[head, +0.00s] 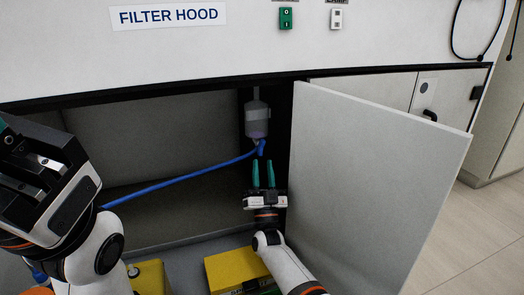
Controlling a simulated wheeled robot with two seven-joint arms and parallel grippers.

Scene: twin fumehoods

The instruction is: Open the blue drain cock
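The blue drain cock (261,147) sits at the bottom of a translucent bottle (257,118) hanging inside the open cabinet. A blue hose (190,177) runs from it down to the left. My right gripper (263,174) points up just below the cock, its two green fingers apart with nothing between them. The fingertips look slightly below the cock; I cannot tell the exact gap in depth. My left gripper (35,170) is large at the left edge; its fingertips are not clearly visible.
The open cabinet door (375,180) stands close to the right of my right arm. Yellow containers (235,268) stand at the bottom front. The hood front with the FILTER HOOD label (168,15) overhangs the opening. The cabinet interior at left is mostly empty.

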